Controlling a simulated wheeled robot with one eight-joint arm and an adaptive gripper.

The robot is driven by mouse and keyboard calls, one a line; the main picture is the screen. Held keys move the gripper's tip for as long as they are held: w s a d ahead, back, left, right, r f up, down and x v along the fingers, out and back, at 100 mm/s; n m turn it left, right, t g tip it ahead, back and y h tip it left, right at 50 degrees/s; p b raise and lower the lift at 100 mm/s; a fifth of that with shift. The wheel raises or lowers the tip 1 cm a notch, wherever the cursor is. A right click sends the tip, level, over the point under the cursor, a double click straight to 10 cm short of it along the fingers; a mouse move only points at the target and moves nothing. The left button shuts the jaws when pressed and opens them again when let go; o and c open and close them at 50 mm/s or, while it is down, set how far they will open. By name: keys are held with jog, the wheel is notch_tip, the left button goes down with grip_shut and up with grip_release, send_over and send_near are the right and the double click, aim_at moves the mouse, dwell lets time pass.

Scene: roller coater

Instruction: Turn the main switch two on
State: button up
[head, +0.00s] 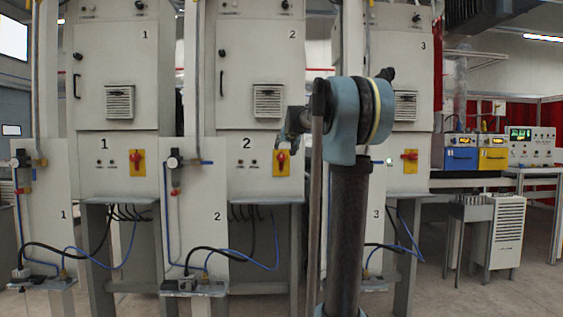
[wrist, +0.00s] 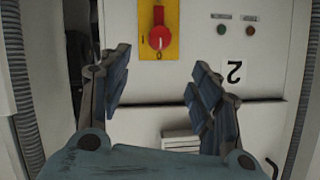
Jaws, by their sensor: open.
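The main switch two is a red rotary knob (head: 281,160) on a yellow plate, low on the cabinet marked 2. It shows in the wrist view (wrist: 159,38) at the top middle, with its handle upright in the picture. My gripper (wrist: 159,62) is open and empty. Its two blue-grey fingers stand apart, with the knob seen between and beyond their tips. In the head view my gripper (head: 287,143) is just above and in front of the yellow plate. No contact with the knob can be made out.
Cabinet 1 has a similar switch (head: 136,162) with its handle upright. Cabinet 3's switch (head: 410,156) has its handle sideways. A green and a red indicator (wrist: 222,30) sit beside switch two. A white panel marked 2 (head: 211,200) with hoses stands in front of the cabinet.

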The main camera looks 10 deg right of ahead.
aim_at(282, 157)
jog(key=x, duration=1.6)
jog(key=shift+w+f, duration=0.2)
jog(key=shift+w, duration=0.15)
jog(key=shift+c, duration=0.2)
jog(key=c, duration=1)
